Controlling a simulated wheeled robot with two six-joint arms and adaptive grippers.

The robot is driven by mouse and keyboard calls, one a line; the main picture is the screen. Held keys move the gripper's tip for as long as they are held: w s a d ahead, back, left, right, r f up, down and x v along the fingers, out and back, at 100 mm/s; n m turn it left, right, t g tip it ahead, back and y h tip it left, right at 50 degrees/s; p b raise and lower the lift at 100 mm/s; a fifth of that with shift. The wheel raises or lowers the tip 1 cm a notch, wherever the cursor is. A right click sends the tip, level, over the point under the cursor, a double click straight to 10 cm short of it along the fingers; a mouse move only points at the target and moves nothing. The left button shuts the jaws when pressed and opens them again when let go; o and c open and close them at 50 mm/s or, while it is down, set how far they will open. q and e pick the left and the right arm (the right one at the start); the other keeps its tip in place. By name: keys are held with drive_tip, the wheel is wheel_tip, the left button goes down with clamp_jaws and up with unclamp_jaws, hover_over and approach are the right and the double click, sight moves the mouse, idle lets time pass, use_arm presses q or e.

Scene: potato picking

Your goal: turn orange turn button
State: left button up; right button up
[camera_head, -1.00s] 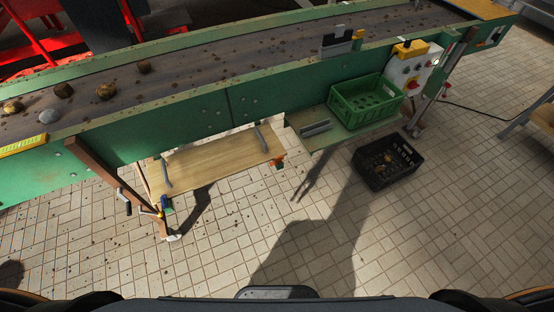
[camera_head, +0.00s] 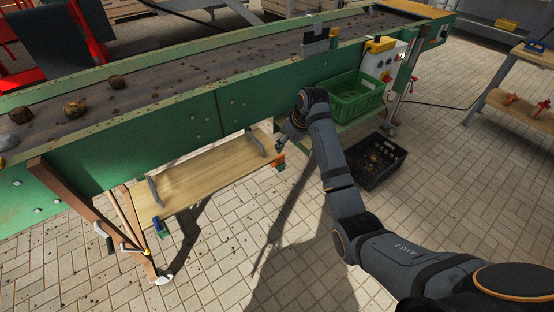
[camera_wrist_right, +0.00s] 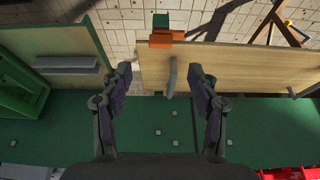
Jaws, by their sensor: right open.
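The orange turn button (camera_head: 279,159) sits at the right end of the wooden panel (camera_head: 200,174) under the conveyor. In the right wrist view the orange turn button (camera_wrist_right: 167,40) lies across the panel's edge, with a green block behind it. My right gripper (camera_head: 283,144) is just above and beside it in the head view. In the wrist view the right gripper (camera_wrist_right: 160,78) is open and empty, its fingers apart, with the panel's grey handle (camera_wrist_right: 171,78) between them in the picture. The turn button is beyond the fingertips. My left gripper is not in view.
A green crate (camera_head: 333,97) stands on a shelf right of my gripper, below a control box (camera_head: 398,58). A black crate (camera_head: 357,176) is on the tiled floor. The green conveyor side (camera_head: 170,134) runs above the panel. Potatoes lie on the belt.

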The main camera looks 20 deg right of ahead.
sight(281, 156)
drive_tip(key=b+x, duration=0.1)
drive_tip(key=x, duration=0.9)
drive_tip(key=shift+s, duration=0.15)
drive_tip(key=c, duration=1.2)
